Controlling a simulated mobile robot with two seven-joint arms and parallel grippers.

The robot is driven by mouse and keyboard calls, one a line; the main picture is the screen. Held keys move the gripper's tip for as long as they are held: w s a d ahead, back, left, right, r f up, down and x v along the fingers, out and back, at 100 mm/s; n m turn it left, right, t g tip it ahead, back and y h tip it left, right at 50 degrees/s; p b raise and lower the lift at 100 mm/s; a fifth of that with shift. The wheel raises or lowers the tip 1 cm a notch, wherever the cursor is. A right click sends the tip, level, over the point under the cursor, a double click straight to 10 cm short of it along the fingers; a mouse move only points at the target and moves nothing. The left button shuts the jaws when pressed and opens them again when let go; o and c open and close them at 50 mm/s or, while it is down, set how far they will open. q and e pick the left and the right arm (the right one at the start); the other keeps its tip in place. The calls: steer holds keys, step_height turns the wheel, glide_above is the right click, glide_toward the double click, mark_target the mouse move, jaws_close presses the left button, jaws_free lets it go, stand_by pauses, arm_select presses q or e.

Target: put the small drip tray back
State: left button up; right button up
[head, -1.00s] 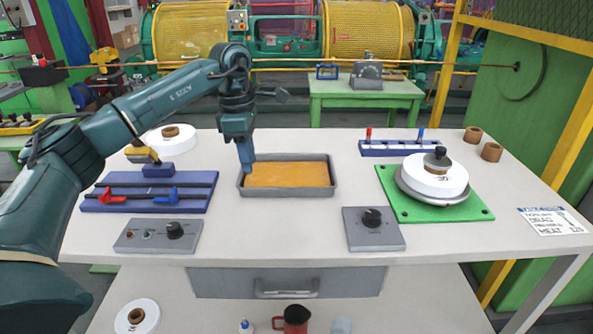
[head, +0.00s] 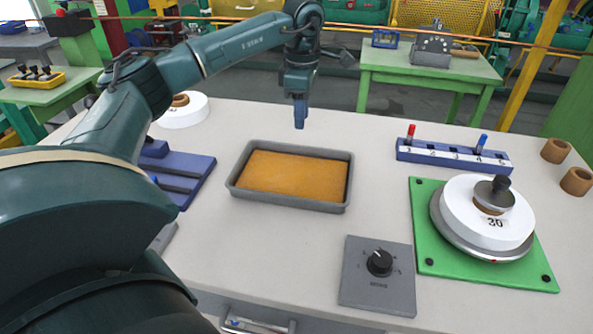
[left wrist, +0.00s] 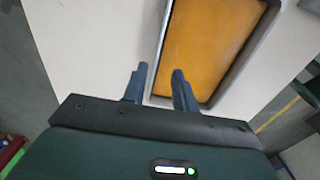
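The drip tray (head: 236,186) is a shallow grey rectangular tray with an orange-brown bottom, lying flat on the white table in the head view. It also shows in the left wrist view (left wrist: 158,42), partly out of frame. My left gripper (head: 300,124) points down by the tray's far rim in the head view, with its tips appearing just beyond that rim. In the left wrist view its two fingers (left wrist: 160,76) are apart with nothing held. One finger appears outside the tray wall and the other over the tray; their height is unclear. My right gripper is out of view.
A blue slotted fixture (head: 192,180) lies left of the tray, partly behind my left arm. A grey knob box (head: 350,292) is in front, right of the tray. A green plate (head: 430,255) with a white reel (head: 460,212) and a blue numbered rack (head: 430,153) stand right.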

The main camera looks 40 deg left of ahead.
mark_target(293, 174)
arm_select(q)
step_height(293, 174, down, 9)
steer(key=shift+r, duration=0.15)
stand_by(0.4)
steer(key=shift+c, duration=0.3)
jaws_close()
steer(key=shift+r, duration=0.15)
stand_by(0.8)
